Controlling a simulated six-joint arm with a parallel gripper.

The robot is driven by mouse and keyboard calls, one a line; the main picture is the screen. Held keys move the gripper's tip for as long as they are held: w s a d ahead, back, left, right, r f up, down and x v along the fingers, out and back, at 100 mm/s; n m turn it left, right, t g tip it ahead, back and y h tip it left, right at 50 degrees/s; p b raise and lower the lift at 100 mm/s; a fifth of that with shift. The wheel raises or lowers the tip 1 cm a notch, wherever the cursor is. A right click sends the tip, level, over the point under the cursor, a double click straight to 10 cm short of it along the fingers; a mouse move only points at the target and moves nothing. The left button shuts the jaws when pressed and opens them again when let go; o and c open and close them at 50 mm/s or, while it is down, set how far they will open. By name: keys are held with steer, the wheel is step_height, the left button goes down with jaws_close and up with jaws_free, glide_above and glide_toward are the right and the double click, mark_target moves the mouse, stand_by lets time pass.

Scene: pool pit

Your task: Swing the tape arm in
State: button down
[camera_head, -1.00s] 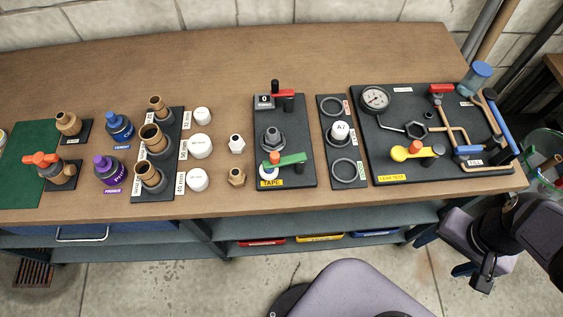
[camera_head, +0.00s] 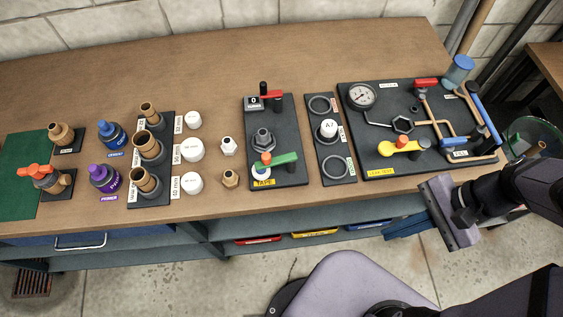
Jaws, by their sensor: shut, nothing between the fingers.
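The black tape board (camera_head: 289,134) lies flat near the middle of the bench. Its green tape arm (camera_head: 284,159) points from an orange-red knob (camera_head: 266,158) toward the right, beside a white tape roll (camera_head: 263,171) and above the yellow TAPE label. A dark hex fitting (camera_head: 264,141) stands upright just behind the arm. A red lever (camera_head: 271,95) and a small counter reading 0 are at the back of the board. My gripper (camera_head: 441,212) is shut and empty, off the bench's front edge at right, well apart from the tape arm.
The ring board (camera_head: 334,177) with a white cap and the leak-test board (camera_head: 375,168) with gauge and coloured valves lie between my gripper and the tape board. White fittings (camera_head: 229,147) stand just left. The back of the bench is clear.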

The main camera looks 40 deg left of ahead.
mark_target(275, 163)
steer(key=s+a+r+m+g+y+b, duration=0.1)
steer(key=a+m+g+y, duration=0.4)
steer(key=m, duration=1.9)
steer(key=a+r+y, duration=0.1)
steer(key=a+y, duration=0.4)
steer(key=a, duration=0.5)
steer(key=shift+s+y+b, duration=0.25)
steer(key=shift+y+b, duration=0.05)
steer(key=shift+y, duration=0.1)
steer(key=shift+a, duration=0.2)
steer(key=s+a+p, duration=0.2)
steer(key=a+p, duration=0.1)
steer(key=a, duration=0.8)
steer(key=shift+s, duration=0.25)
steer(key=shift+a+f, duration=0.1)
